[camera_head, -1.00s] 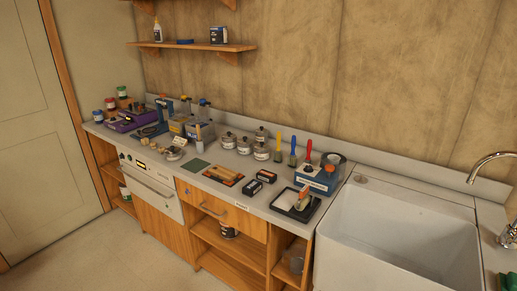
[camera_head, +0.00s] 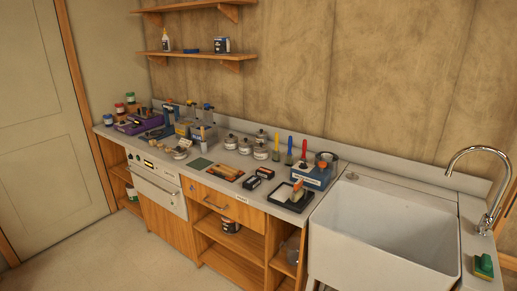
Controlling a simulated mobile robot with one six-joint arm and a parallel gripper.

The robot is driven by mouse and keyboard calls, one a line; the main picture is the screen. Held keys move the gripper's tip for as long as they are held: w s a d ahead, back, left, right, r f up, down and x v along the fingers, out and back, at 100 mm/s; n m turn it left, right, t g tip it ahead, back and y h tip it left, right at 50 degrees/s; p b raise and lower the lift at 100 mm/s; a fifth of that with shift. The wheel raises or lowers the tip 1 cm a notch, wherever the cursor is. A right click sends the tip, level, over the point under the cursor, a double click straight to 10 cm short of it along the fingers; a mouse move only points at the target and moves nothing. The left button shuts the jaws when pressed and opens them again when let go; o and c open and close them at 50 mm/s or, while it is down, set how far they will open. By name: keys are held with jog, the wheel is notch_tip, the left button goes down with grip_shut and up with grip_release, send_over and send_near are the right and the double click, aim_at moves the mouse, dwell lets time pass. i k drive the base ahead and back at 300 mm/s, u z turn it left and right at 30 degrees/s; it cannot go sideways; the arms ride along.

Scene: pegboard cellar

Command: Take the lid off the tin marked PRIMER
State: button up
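Several small silvery tins with dark knobbed lids stand close together on the counter: a left one (camera_head: 231,142), a front one (camera_head: 245,147), a back one (camera_head: 261,137) and a right one (camera_head: 261,152). Their lids appear to be on. Their labels are too small to read, so I cannot tell which is marked PRIMER. Coloured cans, including a red-lidded one (camera_head: 120,109) and a blue one (camera_head: 108,120), stand at the counter's far left end. Another can (camera_head: 230,226) stands in the open shelf below the counter. My gripper is not in view.
Behind and beside the tins are upright coloured-handled tools (camera_head: 290,150), a blue box (camera_head: 313,177), a black tray (camera_head: 291,196) and small dark boxes (camera_head: 264,173). A white sink (camera_head: 385,235) with a tap (camera_head: 490,190) is at right. The floor (camera_head: 100,255) at front left is clear.

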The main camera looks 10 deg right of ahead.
aim_at(244, 143)
jog(key=u, duration=0.15)
jog(key=i, duration=0.9)
jog(key=u, duration=1.25)
jog(key=k, duration=0.15)
jog(key=z, duration=3.25)
